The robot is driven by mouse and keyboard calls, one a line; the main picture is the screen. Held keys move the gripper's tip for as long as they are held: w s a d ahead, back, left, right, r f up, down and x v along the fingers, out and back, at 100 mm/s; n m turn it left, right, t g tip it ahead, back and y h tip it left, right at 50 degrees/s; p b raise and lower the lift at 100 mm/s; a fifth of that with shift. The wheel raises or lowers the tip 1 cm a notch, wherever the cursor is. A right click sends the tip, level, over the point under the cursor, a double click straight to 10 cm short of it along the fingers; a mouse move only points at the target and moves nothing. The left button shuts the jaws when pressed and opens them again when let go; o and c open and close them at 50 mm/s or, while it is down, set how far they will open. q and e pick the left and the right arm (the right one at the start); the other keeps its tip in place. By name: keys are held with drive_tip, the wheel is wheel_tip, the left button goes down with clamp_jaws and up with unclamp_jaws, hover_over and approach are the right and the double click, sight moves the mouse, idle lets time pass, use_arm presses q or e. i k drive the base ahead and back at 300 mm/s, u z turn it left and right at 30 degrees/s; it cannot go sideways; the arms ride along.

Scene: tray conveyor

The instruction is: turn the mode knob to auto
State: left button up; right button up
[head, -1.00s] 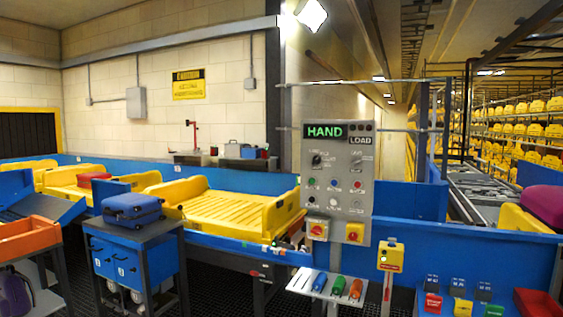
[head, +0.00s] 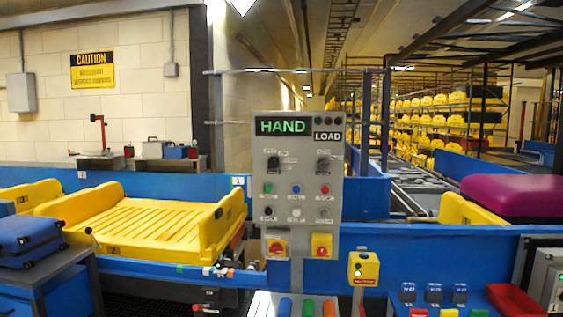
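A grey control panel (head: 299,215) stands upright on a post near the middle of the head view. Its lit display (head: 283,126) reads HAND in green, with a smaller LOAD sign (head: 327,136) beside it. Below the display are a black knob at upper left (head: 274,163) and another at upper right (head: 322,164). Their labels are too small to read, so I cannot tell which is the mode knob. Coloured buttons and small switches sit lower down. Neither of my grippers is in view.
A yellow tray (head: 150,222) lies on the conveyor left of the panel. A blue suitcase (head: 28,241) rests on a cart at far left. A yellow box with a red label (head: 363,268) stands at the panel's lower right. A purple suitcase (head: 512,197) is at right.

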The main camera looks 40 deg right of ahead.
sight(323, 163)
drive_tip(key=z, duration=0.35)
drive_tip(key=i, duration=1.5)
drive_tip(key=z, duration=0.85)
drive_tip(key=k, duration=0.9)
drive_tip(key=z, duration=0.15)
drive_tip(key=i, duration=0.9)
drive_tip(key=u, duration=0.05)
